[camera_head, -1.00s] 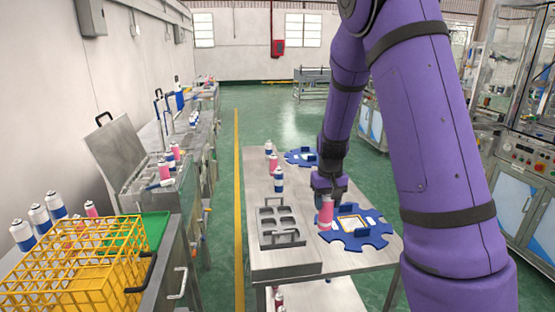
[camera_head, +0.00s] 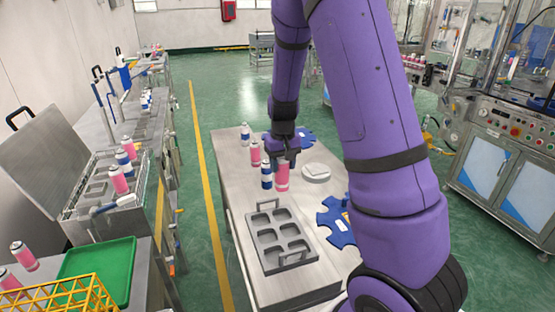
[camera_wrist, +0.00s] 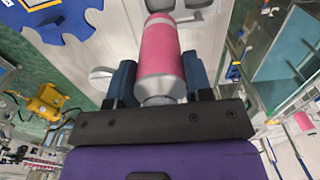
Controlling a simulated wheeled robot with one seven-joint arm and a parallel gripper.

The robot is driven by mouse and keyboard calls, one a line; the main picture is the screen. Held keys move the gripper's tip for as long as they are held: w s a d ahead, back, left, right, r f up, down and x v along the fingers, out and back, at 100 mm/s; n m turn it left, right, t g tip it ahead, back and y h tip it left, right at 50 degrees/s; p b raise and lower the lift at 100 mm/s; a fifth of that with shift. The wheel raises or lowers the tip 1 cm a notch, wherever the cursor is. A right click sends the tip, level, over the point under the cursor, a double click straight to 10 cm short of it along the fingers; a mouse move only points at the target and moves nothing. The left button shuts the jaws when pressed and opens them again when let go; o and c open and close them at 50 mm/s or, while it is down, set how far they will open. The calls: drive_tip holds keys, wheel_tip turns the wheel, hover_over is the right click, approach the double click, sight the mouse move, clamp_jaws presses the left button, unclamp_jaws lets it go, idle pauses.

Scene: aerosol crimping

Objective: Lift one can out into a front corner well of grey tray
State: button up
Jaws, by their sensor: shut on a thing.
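My gripper (camera_head: 284,154) is shut on a pink can (camera_head: 282,178), held upright by its upper part. The held can also shows in the wrist view (camera_wrist: 162,52), between the two blue-grey fingers (camera_wrist: 160,84). In the head view it is behind the grey tray (camera_head: 262,246) and to its right. The tray lies on the steel table with its wells facing up and a handle at each end. The wells that I can see are empty. I cannot tell whether the can touches the table.
A blue-and-white can (camera_head: 267,175) stands close left of the held can, with a pink can (camera_head: 255,153) behind it. A blue notched plate (camera_head: 336,222) lies right of the tray, partly behind my arm. A white disc (camera_head: 316,173) lies right of the can.

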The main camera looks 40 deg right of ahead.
wheel_tip(320, 180, down, 12)
drive_tip(key=shift+f, duration=0.25)
idle(0.9)
drive_tip(key=shift+s+f, duration=0.1)
drive_tip(key=shift+f, duration=0.45)
idle(0.7)
drive_tip(key=o, duration=1.2)
wheel_tip(320, 180, up, 11)
drive_tip(key=shift+f, duration=0.1)
